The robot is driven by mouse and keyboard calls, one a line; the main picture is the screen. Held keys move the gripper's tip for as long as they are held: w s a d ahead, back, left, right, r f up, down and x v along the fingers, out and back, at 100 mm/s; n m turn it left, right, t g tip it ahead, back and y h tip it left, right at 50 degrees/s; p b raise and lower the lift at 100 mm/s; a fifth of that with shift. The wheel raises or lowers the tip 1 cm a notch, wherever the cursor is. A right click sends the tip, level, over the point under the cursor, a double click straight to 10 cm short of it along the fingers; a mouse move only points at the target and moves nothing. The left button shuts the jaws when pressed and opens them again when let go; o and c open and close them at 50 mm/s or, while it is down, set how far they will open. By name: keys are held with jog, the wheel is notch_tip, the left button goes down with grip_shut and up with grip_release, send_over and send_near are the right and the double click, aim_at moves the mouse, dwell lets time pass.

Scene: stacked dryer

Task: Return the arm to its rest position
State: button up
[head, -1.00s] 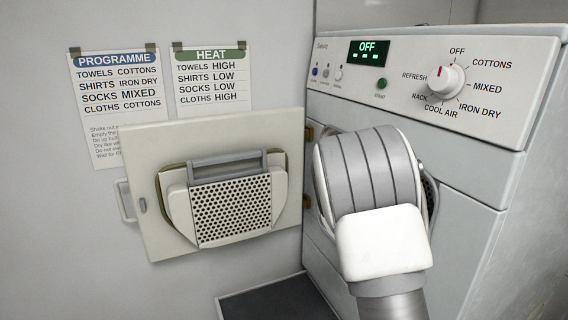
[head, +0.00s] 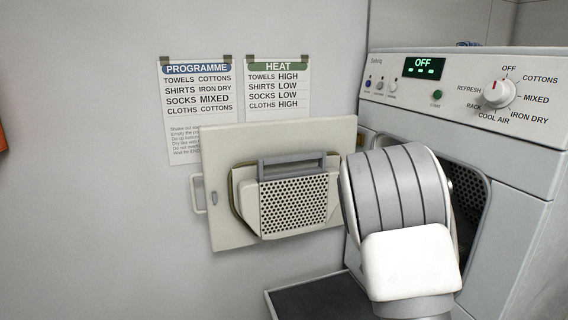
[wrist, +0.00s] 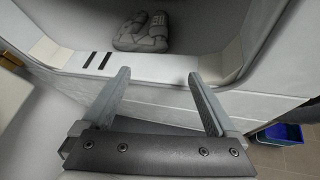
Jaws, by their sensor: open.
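My gripper (wrist: 160,98) shows in the wrist view with its two grey fingers spread apart and nothing between them. It is just outside the rim of the dryer opening (wrist: 140,65). In the head view my arm's white and grey links stand in front of the dryer (head: 480,145) and cover much of its opening; the gripper is hidden there. A grey object, perhaps folded cloth or shoes (wrist: 141,32), lies inside the opening in the wrist view.
The dryer door (head: 222,145) stands wide open to the left, with a perforated filter (head: 293,203) on its inner side. Programme (head: 197,95) and heat (head: 278,88) sheets hang on the wall. The panel display (head: 424,67) reads OFF. A blue crate (wrist: 278,133) sits on the floor at right.

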jog(key=s+a+r+m+g+y+b, duration=0.1)
jog(key=s+a+r+m+g, duration=0.1)
jog(key=s+r+m, duration=0.4)
jog(key=s+a+r+m+g+y+b, duration=0.1)
jog(key=s+r+m+g+b, duration=0.1)
jog(key=s+m, duration=0.7)
jog(key=s+a+m+t+y+b, duration=0.1)
jog(key=s+a+m+y, duration=0.6)
jog(key=s+a, duration=0.9)
jog(key=shift+s+a+r+t+y+b, duration=0.2)
jog(key=shift+a+r+t+y+b, duration=0.25)
jog(key=shift+a+b, duration=0.45)
jog(key=shift+f+m, duration=0.1)
jog(key=shift+m, duration=0.2)
